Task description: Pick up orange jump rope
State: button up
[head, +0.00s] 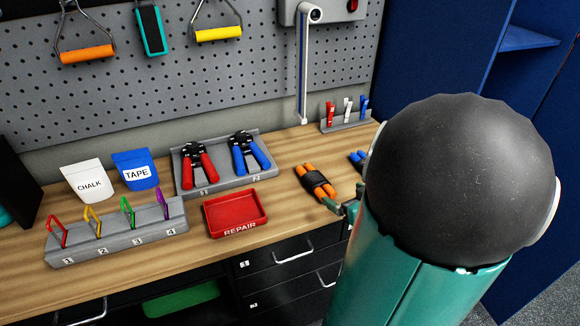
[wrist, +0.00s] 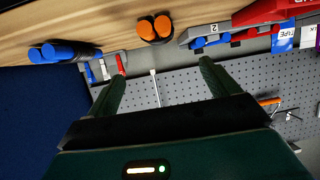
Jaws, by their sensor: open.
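The orange jump rope (head: 316,181) lies on the wooden bench, its two orange handles bound by a black wrap. In the wrist view the orange jump rope (wrist: 154,28) shows end-on near the top, roughly between the directions of my two fingers and beyond their tips. My gripper (head: 343,207) is just in front and to the right of the rope in the head view, mostly hidden behind my arm. In the wrist view my gripper (wrist: 161,70) has its fingers wide apart with nothing between them.
A blue jump rope (head: 357,158) lies just right, partly hidden by my arm; it also shows in the wrist view (wrist: 65,51). Left are a red REPAIR tray (head: 236,213) and a grey holder (head: 186,184) with tools. A small clip rack (head: 347,122) stands behind.

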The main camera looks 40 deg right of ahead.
send_near(317, 178)
jog(key=shift+w+d+f, duration=0.2)
jog(key=shift+w+f, duration=0.65)
jog(key=shift+w, duration=0.15)
jog(key=shift+r+x, duration=0.15)
jog(key=shift+x, duration=1.35)
jog(key=shift+r+x, duration=0.15)
jog(key=shift+x, duration=1.3)
jog(key=shift+w, duration=0.15)
jog(key=c, duration=1.2)
